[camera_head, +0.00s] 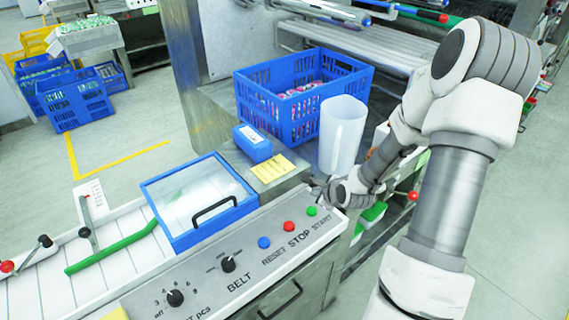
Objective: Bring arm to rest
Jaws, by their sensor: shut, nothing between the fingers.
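My arm reaches in from the right side of the head view, bent at the elbow. My gripper (319,186) is small in the picture, low over the right end of the control panel (225,288). It is shut and holds nothing. Its tips are close to the green START button (312,211), just behind it in the picture. I cannot tell whether they touch the panel's back edge. The red STOP button (289,226) and blue RESET button (264,242) sit to the left.
A clear jug (342,135) stands right behind my gripper. A blue crate (262,103) with pink items, a blue box (252,143) and a yellow note (271,168) are near. A lidded blue bin (165,224) stands left. Open floor (520,225) lies right of my arm.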

